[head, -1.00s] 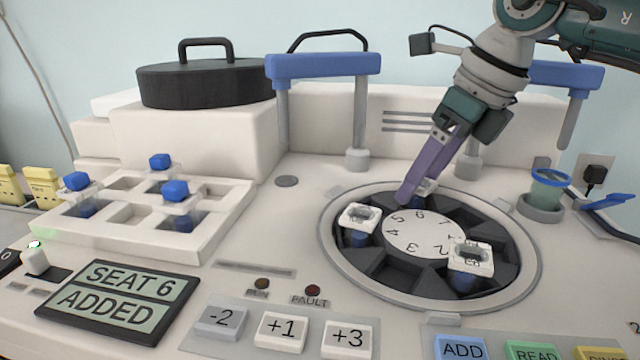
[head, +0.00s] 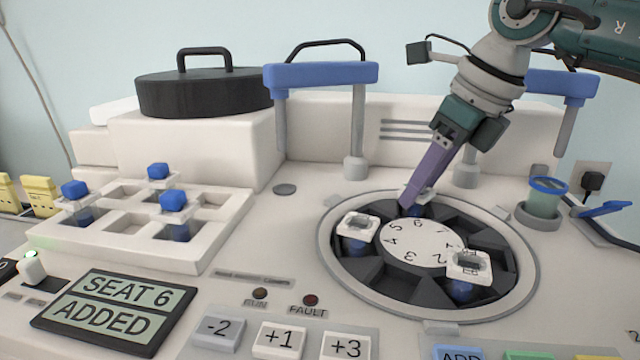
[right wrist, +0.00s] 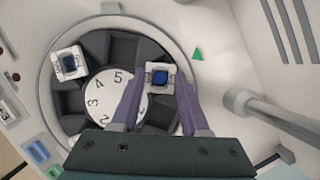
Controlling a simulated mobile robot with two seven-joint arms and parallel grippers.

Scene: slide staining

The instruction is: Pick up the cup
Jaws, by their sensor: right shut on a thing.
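The cup between my right fingers is a small piece with a white square top and a blue centre (right wrist: 160,77). It is at the far side of the dark numbered carousel (head: 380,280). In the head view my purple finger hides most of it. My right gripper (head: 408,202) reaches down from the upper right and is shut on this cup, one finger on each side in the right wrist view (right wrist: 158,82). I cannot tell whether the cup is clear of its seat. My left gripper is not in view.
Two similar cups sit in the carousel, at left (head: 358,226) and front right (head: 468,264). A white rack (head: 130,247) holds several blue-capped pieces. A blue-handled frame (head: 320,74) stands behind, and a blue-rimmed jar (head: 545,200) at right. The display (head: 117,312) reads "SEAT 6 ADDED".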

